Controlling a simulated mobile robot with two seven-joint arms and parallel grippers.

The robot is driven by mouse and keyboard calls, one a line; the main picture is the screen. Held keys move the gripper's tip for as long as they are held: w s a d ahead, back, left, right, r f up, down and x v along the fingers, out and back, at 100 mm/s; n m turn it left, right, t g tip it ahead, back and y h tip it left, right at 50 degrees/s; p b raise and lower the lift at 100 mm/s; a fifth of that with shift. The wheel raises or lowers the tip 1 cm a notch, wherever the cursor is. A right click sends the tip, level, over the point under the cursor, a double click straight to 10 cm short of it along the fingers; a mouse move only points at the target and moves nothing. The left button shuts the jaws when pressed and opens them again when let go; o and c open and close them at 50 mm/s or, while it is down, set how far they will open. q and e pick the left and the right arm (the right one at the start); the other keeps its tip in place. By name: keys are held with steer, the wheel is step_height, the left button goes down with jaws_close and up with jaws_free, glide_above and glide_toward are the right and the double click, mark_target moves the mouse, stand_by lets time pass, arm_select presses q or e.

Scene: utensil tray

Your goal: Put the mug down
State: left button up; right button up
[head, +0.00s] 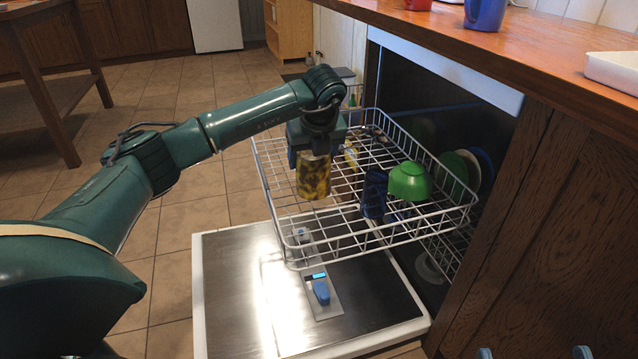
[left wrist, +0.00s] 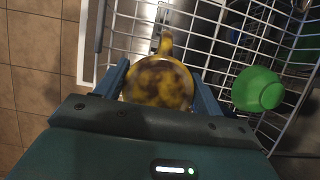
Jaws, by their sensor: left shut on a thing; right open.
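The mug (head: 313,178), mottled yellow and brown, is held above the left part of the pulled-out white wire rack (head: 297,262). In the left wrist view the mug (left wrist: 158,84) shows a round face, with its handle pointing to the top of the picture. My left gripper (head: 315,152) is shut on it from above, with one blue finger on each side. I cannot tell whether the mug touches the rack's wires. My right gripper (head: 533,354) shows only its two fingertips at the bottom edge, wide apart and empty.
A dark blue cup (head: 374,195) and an upturned green bowl (head: 408,181) are on the rack's right side. Plates (head: 453,172) stand lower inside the dishwasher. The open door (head: 240,290) lies below. A wooden counter (head: 540,60) overhangs at right, with a blue mug (head: 485,14) on it.

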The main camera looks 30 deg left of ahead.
arm_select(q)
step_height(320, 180, down, 6)
steer(key=shift+r+b, duration=0.1)
steer(key=shift+b, duration=0.85)
steer(key=o, duration=1.3)
arm_select(e)
steer(key=shift+w+r+n+t+y, duration=0.2)
steer(key=shift+r+n+t+y, duration=0.15)
steer(key=shift+r, duration=0.2)
arm_select(q)
steer(key=shift+r, duration=0.1)
arm_select(e)
steer(key=shift+r, duration=0.1)
